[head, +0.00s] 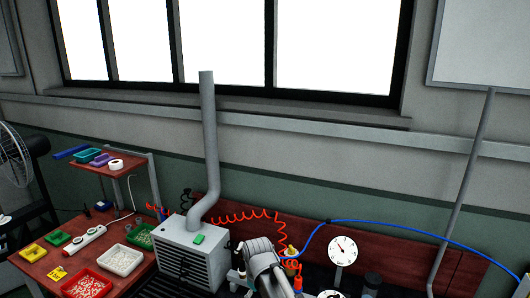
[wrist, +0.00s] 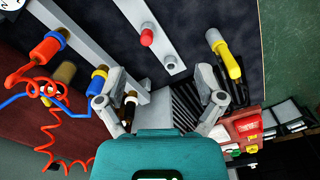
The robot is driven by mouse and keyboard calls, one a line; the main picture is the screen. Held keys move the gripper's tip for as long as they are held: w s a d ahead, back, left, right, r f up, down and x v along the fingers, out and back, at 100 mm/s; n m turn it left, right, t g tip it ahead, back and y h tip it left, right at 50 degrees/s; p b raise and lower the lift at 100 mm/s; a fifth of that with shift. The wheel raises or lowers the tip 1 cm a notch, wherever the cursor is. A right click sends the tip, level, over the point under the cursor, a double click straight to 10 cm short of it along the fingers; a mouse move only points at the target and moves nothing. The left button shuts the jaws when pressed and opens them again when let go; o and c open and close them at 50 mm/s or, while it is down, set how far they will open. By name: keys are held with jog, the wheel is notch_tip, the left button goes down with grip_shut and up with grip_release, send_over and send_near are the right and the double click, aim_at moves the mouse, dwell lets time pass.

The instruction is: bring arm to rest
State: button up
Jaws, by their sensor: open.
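My gripper (wrist: 158,103) shows in the wrist view, with its teal body at the bottom and its two grey fingers spread wide apart. It is open, and nothing is held between the fingers. A small brown and white item (wrist: 130,106) shows beside the left finger, apart from any grip as far as I can tell. A grey rounded arm part, probably mine, stands at the lower middle of the head view. My gripper cannot be made out clearly there.
A grey box with a bent pipe (head: 208,150) stands left of the arm in the head view. A red-brown bench (head: 45,268) with trays is further left. A round gauge (head: 342,250) and a blue hose (head: 400,228) lie right. Coiled red hose (wrist: 60,132) hangs left of my gripper.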

jog(key=s+d+m, duration=0.3)
jog(key=d+m, duration=0.1)
jog(key=d, duration=0.5)
jog(key=s+d+m, duration=0.3)
jog(key=d, duration=0.7)
jog(key=shift+s+m, duration=0.15)
jog(key=shift+m, duration=0.25)
